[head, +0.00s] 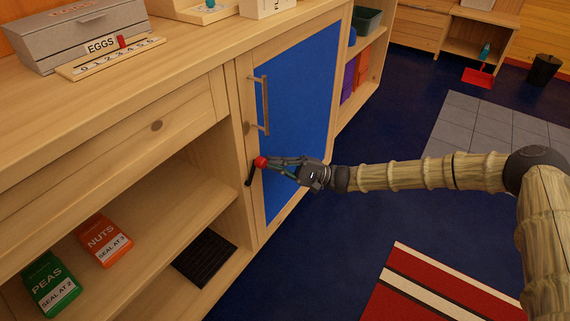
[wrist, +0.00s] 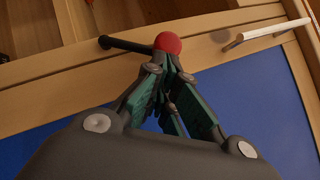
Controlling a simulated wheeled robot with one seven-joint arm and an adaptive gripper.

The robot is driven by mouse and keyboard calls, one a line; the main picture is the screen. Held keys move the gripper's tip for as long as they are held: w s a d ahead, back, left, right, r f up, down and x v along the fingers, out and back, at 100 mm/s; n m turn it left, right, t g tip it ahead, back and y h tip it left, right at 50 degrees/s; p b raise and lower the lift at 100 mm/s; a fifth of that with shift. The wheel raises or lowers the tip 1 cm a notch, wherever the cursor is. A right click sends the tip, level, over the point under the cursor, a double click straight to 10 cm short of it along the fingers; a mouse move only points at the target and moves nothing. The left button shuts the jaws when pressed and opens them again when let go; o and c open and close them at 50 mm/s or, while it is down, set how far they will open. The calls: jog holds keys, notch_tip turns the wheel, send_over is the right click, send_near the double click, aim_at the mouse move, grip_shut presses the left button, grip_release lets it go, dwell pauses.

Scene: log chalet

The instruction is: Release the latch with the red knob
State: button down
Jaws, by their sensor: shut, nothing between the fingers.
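The latch is a dark lever (head: 249,176) with a red knob (head: 260,162) at one end, on the frame of the blue cabinet door (head: 300,110). In the head view the lever slants down and left from the knob. In the wrist view the red knob (wrist: 168,42) is at the top middle, with the dark lever (wrist: 128,46) running left from it. My gripper (head: 272,162) is shut, its fingertips (wrist: 166,58) right at the knob. Nothing shows between the fingers. I cannot tell whether the tips touch the knob. The door looks closed.
A vertical door handle (head: 265,105) stands out above the latch. Open shelves to the left hold an orange nuts box (head: 103,240), a green peas box (head: 50,284) and a black mat (head: 205,258). A grey eggs box (head: 85,35) sits on the countertop.

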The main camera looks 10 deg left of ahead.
jog(key=s+r+n+h+p, duration=0.1)
jog(key=n, duration=0.1)
jog(key=s+a+r+n+h+p, duration=0.1)
jog(key=n, duration=0.1)
jog(key=r+n+h+p, duration=0.1)
jog(key=h, duration=0.1)
jog(key=shift+s+a+r+n+g+p, duration=0.2)
jog(key=shift+s+r+n+g+p, duration=0.1)
jog(key=shift+s+r+n+g, duration=0.1)
jog(key=shift+s+a+r+n+h+p, duration=0.15)
jog(key=shift+s+a+n+h+p, duration=0.15)
jog(key=shift+s+n+h+p, duration=0.4)
jog(key=p, duration=0.1)
send_near(264, 162)
jog(key=w+d, duration=0.2)
jog(key=w, duration=0.1)
jog(key=shift+s+r, duration=0.15)
jog(key=shift+r, duration=0.3)
